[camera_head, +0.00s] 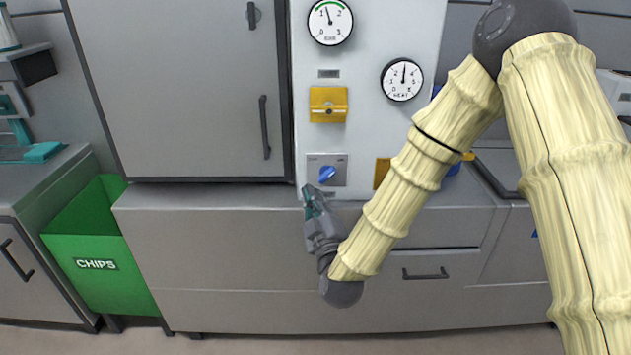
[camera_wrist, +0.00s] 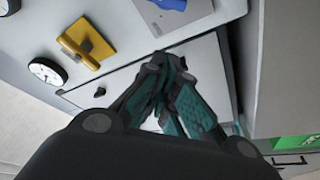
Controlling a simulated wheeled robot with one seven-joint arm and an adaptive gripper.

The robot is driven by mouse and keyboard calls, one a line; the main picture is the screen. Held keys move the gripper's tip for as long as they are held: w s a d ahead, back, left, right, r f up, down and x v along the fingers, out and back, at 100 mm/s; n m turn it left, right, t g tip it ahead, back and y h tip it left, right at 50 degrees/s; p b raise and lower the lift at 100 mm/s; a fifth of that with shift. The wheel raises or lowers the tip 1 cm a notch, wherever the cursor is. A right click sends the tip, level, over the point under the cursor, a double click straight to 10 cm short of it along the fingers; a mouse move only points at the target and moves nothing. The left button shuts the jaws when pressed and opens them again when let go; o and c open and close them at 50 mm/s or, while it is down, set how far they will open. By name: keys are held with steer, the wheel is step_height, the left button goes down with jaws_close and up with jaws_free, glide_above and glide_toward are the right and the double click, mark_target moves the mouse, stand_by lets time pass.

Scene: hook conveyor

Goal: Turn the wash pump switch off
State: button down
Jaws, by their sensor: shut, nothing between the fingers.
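A blue rotary knob (camera_head: 327,174) sits on a grey plate on the white panel (camera_head: 361,35), its grip slanted. A yellow switch block (camera_head: 328,104) is above it. A second yellow plate (camera_head: 382,171) is partly hidden behind my arm. The labels are too small to read, so I cannot tell which is the wash pump switch. My gripper (camera_head: 309,194) is shut and empty, just below and left of the blue knob. In the wrist view the closed fingertips (camera_wrist: 159,58) lie in front of the panel, with a yellow plate and handle (camera_wrist: 88,40) at upper left and a blue knob (camera_wrist: 168,4) at the top edge.
Two round gauges (camera_head: 330,22) (camera_head: 402,79) are on the panel. A grey cabinet door with a dark handle (camera_head: 264,127) is to the left. A green CHIPS bin (camera_head: 100,265) stands at lower left. Grey drawers (camera_head: 220,235) run below the panel.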

mark_target(327, 174)
steer(key=shift+w, duration=0.1)
steer(key=p+x, duration=0.1)
steer(key=x, duration=0.8)
steer(key=shift+w, duration=0.2)
steer(key=shift+w+d+f+p, duration=0.2)
steer(key=shift+d+f+p, duration=0.15)
steer(key=shift+d+f, duration=0.95)
steer(key=shift+f, duration=0.15)
